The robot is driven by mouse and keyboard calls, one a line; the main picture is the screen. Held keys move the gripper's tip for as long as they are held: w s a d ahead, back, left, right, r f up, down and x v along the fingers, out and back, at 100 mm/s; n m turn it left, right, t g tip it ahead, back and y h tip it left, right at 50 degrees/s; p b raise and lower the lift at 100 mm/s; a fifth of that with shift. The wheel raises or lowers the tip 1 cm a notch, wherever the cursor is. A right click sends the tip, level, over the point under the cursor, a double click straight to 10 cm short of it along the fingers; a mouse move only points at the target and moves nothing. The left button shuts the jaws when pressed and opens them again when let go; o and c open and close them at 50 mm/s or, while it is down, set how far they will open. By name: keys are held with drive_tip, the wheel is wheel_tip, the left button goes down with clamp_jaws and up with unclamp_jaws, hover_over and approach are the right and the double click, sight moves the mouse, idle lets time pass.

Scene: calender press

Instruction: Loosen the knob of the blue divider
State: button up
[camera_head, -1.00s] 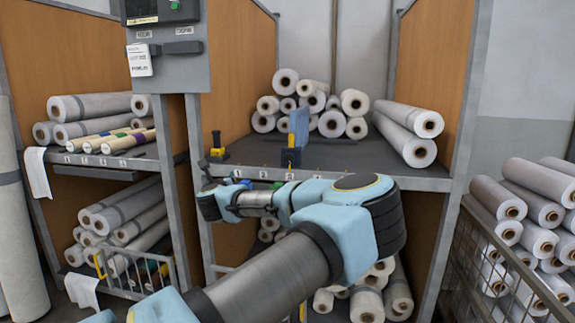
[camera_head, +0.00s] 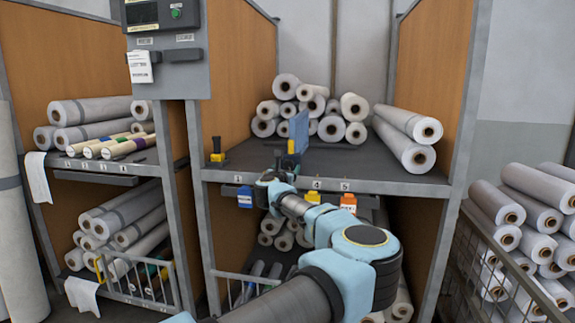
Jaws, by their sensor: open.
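The blue divider (camera_head: 299,133) stands upright on the dark shelf, in front of the stacked rolls. Its yellow-and-dark base (camera_head: 291,147) shows low at its front; I cannot make out the knob clearly. My gripper (camera_head: 279,160) is at the shelf's front edge, just below and left of the divider's base. It is small and dark here and its fingers are hard to separate, but it is open. I cannot tell whether it touches the divider. My light-blue arm reaches up to it from the lower right.
White rolls (camera_head: 320,105) fill the back; more lie at right (camera_head: 408,140).

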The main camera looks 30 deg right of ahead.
drive_tip(key=shift+w+d, duration=0.45)
drive_tip(key=shift+w, duration=0.1)
drive_tip(key=shift+c, duration=0.2)
clamp_jaws()
